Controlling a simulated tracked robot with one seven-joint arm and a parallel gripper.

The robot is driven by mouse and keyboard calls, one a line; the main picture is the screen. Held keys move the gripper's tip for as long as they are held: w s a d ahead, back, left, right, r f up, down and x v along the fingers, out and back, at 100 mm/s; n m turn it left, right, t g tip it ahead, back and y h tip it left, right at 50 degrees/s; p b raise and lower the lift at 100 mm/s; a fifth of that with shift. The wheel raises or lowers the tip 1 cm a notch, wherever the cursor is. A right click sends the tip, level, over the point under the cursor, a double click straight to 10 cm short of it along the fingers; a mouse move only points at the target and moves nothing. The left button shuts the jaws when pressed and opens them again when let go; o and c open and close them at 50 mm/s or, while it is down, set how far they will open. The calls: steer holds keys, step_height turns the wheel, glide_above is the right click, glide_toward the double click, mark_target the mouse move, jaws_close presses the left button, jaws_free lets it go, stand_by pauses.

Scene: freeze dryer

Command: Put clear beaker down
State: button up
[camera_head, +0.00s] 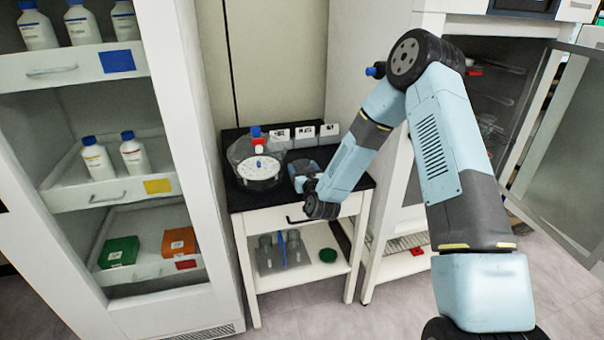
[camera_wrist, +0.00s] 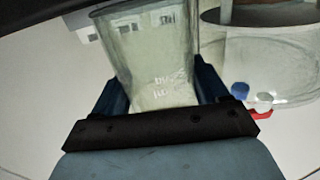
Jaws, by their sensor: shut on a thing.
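My gripper (camera_wrist: 160,88) is shut on the clear beaker (camera_wrist: 148,50), with one blue finger on each side of it in the wrist view. The beaker is see-through, wider at one end, with faint white markings on its wall. In the head view my gripper (camera_head: 303,174) is over the front part of the small table's black top (camera_head: 243,199). The beaker cannot be made out clearly there. I cannot tell whether its base touches the table.
A large clear vessel with a round white plate (camera_head: 259,170) stands left of my gripper; a clear vessel (camera_wrist: 265,60) also shows right of the beaker in the wrist view. White labelled blocks (camera_head: 304,132) line the back. The open shelf cabinet (camera_head: 196,120) is at left.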

steer(key=shift+r, duration=0.5)
step_height(320, 180, up, 2)
steer(key=shift+s+r, duration=0.15)
steer(key=shift+r, duration=0.05)
steer(key=s+r, duration=0.2)
steer(key=s+d+r, duration=0.1)
steer(key=s+r, duration=0.1)
steer(key=r, duration=0.1)
steer(key=shift+s+d, duration=0.1)
steer(key=s+d+r, duration=0.2)
steer(key=s+r, duration=0.2)
steer(key=s, duration=0.4)
steer(key=w+d+f+m+h, duration=0.1)
steer(key=w+d+f, duration=0.1)
steer(key=d+f, duration=0.4)
steer(key=w+d+f+m+h, duration=0.1)
steer(key=w+d+f+h, duration=0.1)
steer(key=d+f, duration=0.4)
steer(key=w+d+f+m+h, duration=0.1)
steer(key=w+d+f+h, duration=0.1)
steer(key=d+f, duration=0.3)
steer(key=shift+w+d+f+t, duration=0.1)
steer(key=shift+d+f, duration=0.05)
steer(key=shift+d, duration=0.5)
steer(key=shift+w+d+f+t, duration=0.1)
steer(key=shift+w+d, duration=0.05)
steer(key=shift+d, duration=0.5)
steer(key=shift+w+d+f+t, duration=0.1)
steer(key=shift+d+f, duration=0.05)
steer(key=shift+d, duration=0.5)
